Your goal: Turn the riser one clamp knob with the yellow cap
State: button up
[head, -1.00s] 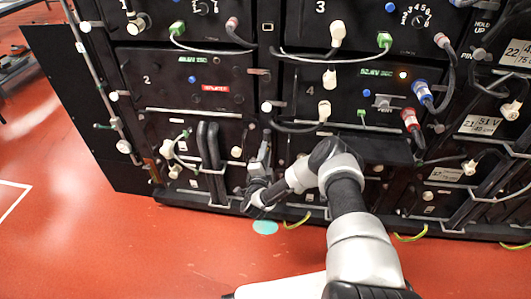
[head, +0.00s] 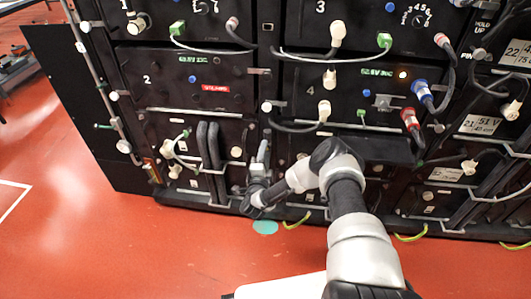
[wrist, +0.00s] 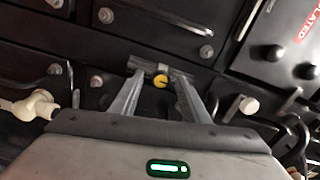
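The knob with the yellow cap (wrist: 161,81) shows in the wrist view on the dark cabinet front, between the two fingertips of my gripper (wrist: 158,76). The fingers stand apart on either side of it, and I see a narrow gap beside the cap. Whether either finger touches the knob is hard to tell. A grey bar lies just behind the cap. In the head view my gripper (head: 263,152) points up at the lower cabinet front, right of the thick black cables. The yellow cap cannot be made out there.
Thick black cables (head: 210,148) hang left of my gripper. A white connector (wrist: 38,104) and a pale round knob (wrist: 248,105) flank the fingers in the wrist view. Red (head: 411,120) and blue (head: 424,92) plugs sit at right. The red floor (head: 130,240) is open in front.

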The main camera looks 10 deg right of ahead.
jog(key=p+v, duration=0.4)
jog(key=v, duration=1.3)
jog(key=shift+s, duration=0.15)
jog(key=shift+r, duration=0.1)
